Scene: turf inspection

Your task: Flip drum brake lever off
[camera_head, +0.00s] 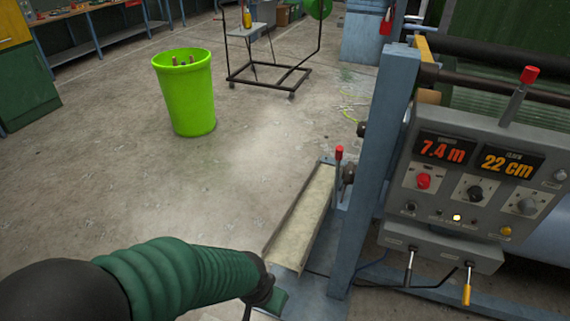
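The grey control panel (447,213) stands at the right on a blue frame. A red-topped lever (518,95) rises from its top edge. Below the panel hang a lever with a black-and-silver handle (409,266) and one with an orange handle (467,287). Another red-topped lever (338,163) stands on the frame's left side. I cannot read which one is the drum brake lever. My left arm comes in from the lower left in a green sleeve. Its gripper (264,300) is at the bottom edge, left of the panel and apart from the levers; its fingers are not clear. My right gripper is not in view.
The panel has red and black knobs and displays reading 7.4 m and 22 cm. A long shallow tray (284,243) slopes beside the blue post (372,180). A green bin (184,92) and a wheeled black frame (274,73) stand behind. The concrete floor between is clear.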

